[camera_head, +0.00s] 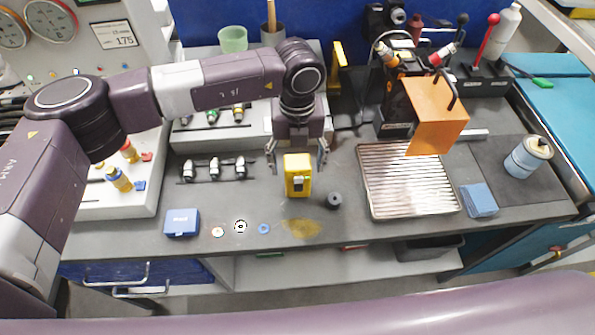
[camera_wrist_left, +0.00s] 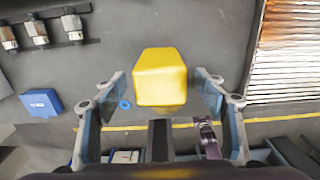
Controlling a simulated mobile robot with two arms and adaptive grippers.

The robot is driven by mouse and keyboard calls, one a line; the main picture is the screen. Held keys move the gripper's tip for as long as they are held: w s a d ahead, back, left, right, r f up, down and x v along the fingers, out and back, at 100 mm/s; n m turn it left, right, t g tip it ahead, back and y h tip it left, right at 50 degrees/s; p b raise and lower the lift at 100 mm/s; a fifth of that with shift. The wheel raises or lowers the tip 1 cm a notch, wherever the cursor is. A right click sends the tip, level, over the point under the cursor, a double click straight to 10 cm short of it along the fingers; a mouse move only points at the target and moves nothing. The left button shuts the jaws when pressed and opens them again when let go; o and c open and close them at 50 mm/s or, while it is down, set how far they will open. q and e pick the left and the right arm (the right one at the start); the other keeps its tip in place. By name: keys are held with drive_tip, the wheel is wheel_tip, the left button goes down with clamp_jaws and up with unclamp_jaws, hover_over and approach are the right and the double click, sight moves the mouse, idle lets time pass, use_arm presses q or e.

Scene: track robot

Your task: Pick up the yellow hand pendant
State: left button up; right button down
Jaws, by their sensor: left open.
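The yellow hand pendant (camera_head: 298,178) stands on the dark workbench near the middle in the head view. It has a dark button or switch area on the side facing the camera. My left gripper (camera_head: 298,158) is above and around it, with one finger on each side. In the left wrist view the pendant (camera_wrist_left: 160,78) shows as a yellow block between the two fingers of my left gripper (camera_wrist_left: 162,100). Gaps show on both sides, so the fingers do not touch it. My right gripper is not in view.
A small black cylinder (camera_head: 335,200) stands just right of the pendant. A ribbed metal plate (camera_head: 408,180) lies further right, with an orange guard (camera_head: 436,112) behind it. A blue box (camera_head: 182,222) and small rings lie front left. Tool holders (camera_head: 213,168) stand left.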

use_arm(q)
drive_tip(key=c, duration=1)
clamp_jaws()
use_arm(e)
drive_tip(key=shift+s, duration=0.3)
use_arm(q)
drive_tip(key=shift+r, duration=0.15)
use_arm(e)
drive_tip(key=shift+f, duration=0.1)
